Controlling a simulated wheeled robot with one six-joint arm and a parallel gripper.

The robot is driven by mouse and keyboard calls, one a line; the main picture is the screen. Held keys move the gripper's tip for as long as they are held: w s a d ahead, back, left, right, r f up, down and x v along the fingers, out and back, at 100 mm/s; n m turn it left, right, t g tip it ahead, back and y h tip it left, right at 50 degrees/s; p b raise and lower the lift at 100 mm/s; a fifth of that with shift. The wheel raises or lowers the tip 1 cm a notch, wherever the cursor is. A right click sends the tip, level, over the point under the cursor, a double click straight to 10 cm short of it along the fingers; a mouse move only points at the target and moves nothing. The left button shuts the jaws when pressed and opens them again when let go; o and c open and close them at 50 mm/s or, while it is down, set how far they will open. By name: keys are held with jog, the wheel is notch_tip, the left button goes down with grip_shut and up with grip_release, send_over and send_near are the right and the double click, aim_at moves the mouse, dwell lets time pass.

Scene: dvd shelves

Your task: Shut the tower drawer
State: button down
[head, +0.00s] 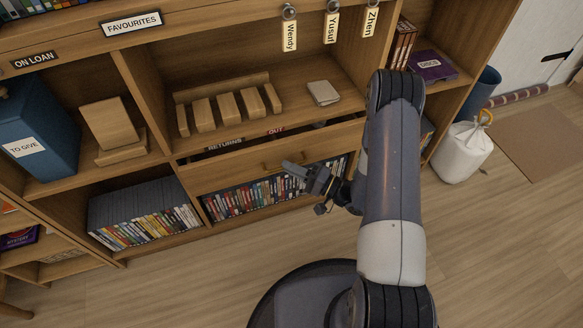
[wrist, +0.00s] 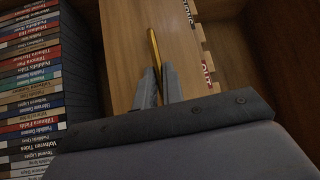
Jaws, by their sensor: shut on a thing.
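The wooden drawer (head: 235,164) sits in the middle of the shelf unit, above a row of DVDs. It stands partly open: a strip of its inside shows behind the front, with RETURNS and OUT labels. My gripper (head: 290,167) is at the drawer front, toward its right side. In the wrist view my gripper (wrist: 155,88) is shut on a thin brass handle (wrist: 153,45), which runs along the drawer's wooden front (wrist: 122,50). The right end of the drawer is partly hidden by my arm in the head view.
DVD rows (head: 235,200) fill the compartment below the drawer. Wooden blocks (head: 228,106) and a pale case (head: 323,93) lie on the shelf above. Name tags (head: 331,28) hang over it. A white bag (head: 460,150) stands at right. The floor in front is clear.

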aim_at(285, 157)
jog(key=shift+w, duration=0.1)
dwell(0.3)
jog(key=w, duration=0.1)
jog(key=w+a, duration=0.1)
jog(key=w, duration=0.1)
jog(key=shift+w+f, duration=0.1)
jog(key=shift+w, duration=0.2)
jog(key=c, duration=1.5)
grip_release()
jog(key=shift+c, duration=0.2)
jog(key=p+v, duration=0.1)
jog(key=v, duration=0.9)
jog(key=shift+s+d, duration=0.2)
jog(key=shift+d, duration=0.1)
